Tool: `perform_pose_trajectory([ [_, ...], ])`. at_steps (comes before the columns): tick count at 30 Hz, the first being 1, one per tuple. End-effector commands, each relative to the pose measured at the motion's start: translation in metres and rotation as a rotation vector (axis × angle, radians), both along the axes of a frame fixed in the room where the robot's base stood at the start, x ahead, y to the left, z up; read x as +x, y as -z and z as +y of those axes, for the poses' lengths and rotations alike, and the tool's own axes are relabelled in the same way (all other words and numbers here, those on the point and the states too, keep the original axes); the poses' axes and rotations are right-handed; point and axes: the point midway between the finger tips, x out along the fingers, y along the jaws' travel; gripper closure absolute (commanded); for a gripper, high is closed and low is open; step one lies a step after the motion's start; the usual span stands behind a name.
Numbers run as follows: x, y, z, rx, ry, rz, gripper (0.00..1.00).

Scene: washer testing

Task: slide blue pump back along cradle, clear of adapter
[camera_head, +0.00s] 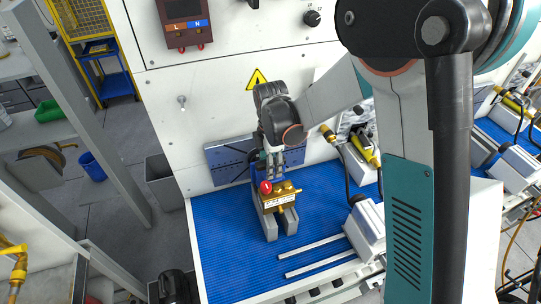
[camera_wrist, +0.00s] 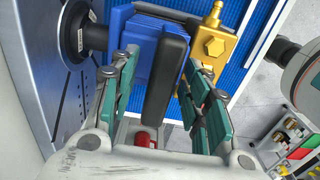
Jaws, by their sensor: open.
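The blue pump (camera_wrist: 128,40), with a black block (camera_wrist: 167,80) on it, shows in the wrist view. Brass fittings (camera_wrist: 213,45) sit at its right end. At its left end, a black round fitting (camera_wrist: 74,35), which looks like the adapter, stands on a metal plate (camera_wrist: 40,90); pump and fitting appear to meet. My gripper (camera_wrist: 160,62) is open, its fingers to either side of the black block. In the head view my gripper (camera_head: 275,160) hides most of the pump. The brass part (camera_head: 280,197) lies over the grey cradle (camera_head: 270,228).
The blue ribbed mat (camera_head: 222,240) is bare left of the cradle. Two metal rails (camera_head: 312,247) and a white-grey box (camera_head: 367,228) lie to the right. The white panel (camera_head: 205,110) and upright plate (camera_head: 228,160) stand behind. A red knob (camera_head: 265,187) sits by the brass part.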

Motion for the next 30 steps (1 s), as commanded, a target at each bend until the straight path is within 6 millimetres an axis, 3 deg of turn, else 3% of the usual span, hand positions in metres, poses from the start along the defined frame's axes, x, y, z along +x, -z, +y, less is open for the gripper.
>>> perform_pose_trajectory([
  [12, -0.0001, 0.0073, 0.0000, 0.000, 0.000, 0.000, 0.57],
  [18, -0.0001, 0.0072, 0.0000, 0.000, 0.000, 0.000, 1.00],
  [30, -0.0015, 0.0071, -0.0004, 0.000, 0.000, 0.000, 1.00],
])
